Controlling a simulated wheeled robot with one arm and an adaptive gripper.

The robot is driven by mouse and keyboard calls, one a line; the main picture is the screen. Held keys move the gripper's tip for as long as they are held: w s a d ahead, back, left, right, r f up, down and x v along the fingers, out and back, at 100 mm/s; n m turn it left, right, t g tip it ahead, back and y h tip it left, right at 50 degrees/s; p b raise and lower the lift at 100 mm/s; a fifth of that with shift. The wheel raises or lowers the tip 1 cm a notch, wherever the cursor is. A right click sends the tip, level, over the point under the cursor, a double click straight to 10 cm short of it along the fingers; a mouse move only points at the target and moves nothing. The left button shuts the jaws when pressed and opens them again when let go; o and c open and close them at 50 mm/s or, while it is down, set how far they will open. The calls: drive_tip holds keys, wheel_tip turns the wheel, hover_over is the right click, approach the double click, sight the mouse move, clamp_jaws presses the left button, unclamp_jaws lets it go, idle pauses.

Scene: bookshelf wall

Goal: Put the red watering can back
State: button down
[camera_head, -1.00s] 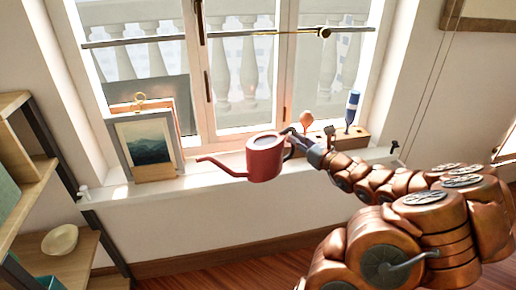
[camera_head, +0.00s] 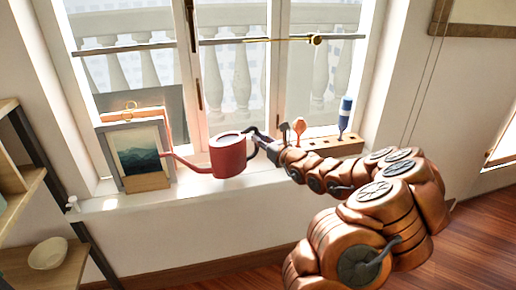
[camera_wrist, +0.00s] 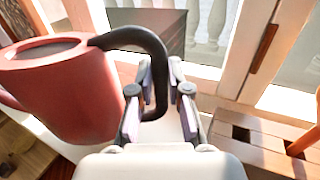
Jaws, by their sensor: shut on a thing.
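The red watering can (camera_head: 228,158) is at the windowsill (camera_head: 112,204), between the picture frames and the wooden block. Its spout points left, toward the framed picture. My gripper (camera_head: 262,142) is shut on the can's dark handle, on the can's right side. In the wrist view the red can (camera_wrist: 65,95) fills the left, and the black handle (camera_wrist: 158,62) passes between the fingers of my gripper (camera_wrist: 160,92). The can looks upright. I cannot tell whether its base touches the sill.
A framed landscape picture (camera_head: 140,154) stands close left of the spout tip. A wooden block (camera_head: 333,146) with holes holds tools to the right, also visible in the wrist view (camera_wrist: 262,140). A horizontal rod (camera_head: 180,45) crosses the window above. A bowl (camera_head: 48,253) sits on the left shelf.

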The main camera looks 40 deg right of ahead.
sight(257, 146)
drive_tip(key=shift+w+a+f+b, duration=0.1)
drive_tip(key=shift+w+f+b, duration=0.15)
drive_tip(key=shift+f, duration=0.6)
drive_tip(key=shift+w+a+f+b, duration=0.1)
drive_tip(key=shift+f+b, duration=0.15)
drive_tip(key=shift+f, duration=0.75)
drive_tip(key=c, duration=1.1)
unclamp_jaws()
drive_tip(key=shift+d, duration=0.1)
drive_tip(key=shift+s+d+p, duration=0.1)
drive_tip(key=shift+s+p, duration=0.55)
drive_tip(key=shift+s, duration=5.35)
